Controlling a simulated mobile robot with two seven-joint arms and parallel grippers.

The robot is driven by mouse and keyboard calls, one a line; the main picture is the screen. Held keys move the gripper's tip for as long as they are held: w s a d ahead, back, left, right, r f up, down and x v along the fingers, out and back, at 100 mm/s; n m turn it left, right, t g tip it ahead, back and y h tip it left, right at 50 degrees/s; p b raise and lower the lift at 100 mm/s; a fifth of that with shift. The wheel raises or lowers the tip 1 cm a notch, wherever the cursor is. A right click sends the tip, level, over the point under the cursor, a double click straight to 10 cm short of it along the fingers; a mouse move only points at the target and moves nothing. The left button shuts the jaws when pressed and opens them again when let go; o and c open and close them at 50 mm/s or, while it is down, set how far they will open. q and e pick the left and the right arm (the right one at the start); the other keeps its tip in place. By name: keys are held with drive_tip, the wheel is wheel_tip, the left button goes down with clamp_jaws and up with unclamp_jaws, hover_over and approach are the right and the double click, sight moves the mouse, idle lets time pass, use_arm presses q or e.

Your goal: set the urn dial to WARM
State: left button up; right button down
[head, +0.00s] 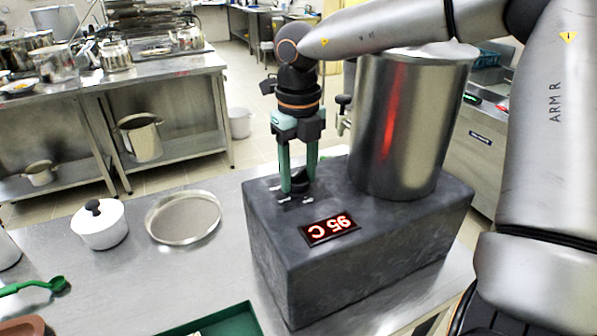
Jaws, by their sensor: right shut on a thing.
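The urn is a tall steel cylinder (402,125) on a dark grey block-shaped base (300,262). A small black dial (299,184) sits on top of the base, left of the cylinder, with small white marks around it that are too small to read. A red lit display (330,229) near the dial appears to read 95 C. My right gripper (298,178) points down from above, its green fingers shut on the dial and partly hiding it. Where the dial points cannot be made out. My left gripper is not in view.
The urn stands on a steel counter (190,270). Left of it are a round shallow pan (184,217), a white lidded pot (100,224), a green ladle (35,285) and a green tray (225,322). The cylinder stands close to the right of the gripper.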

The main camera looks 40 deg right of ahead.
sight(299, 172)
drive_tip(key=shift+c, duration=1.4)
unclamp_jaws()
drive_tip(key=shift+r, duration=0.15)
wheel_tip(299, 172, up, 12)
drive_tip(key=p, duration=0.1)
drive_tip(key=shift+r, duration=0.15)
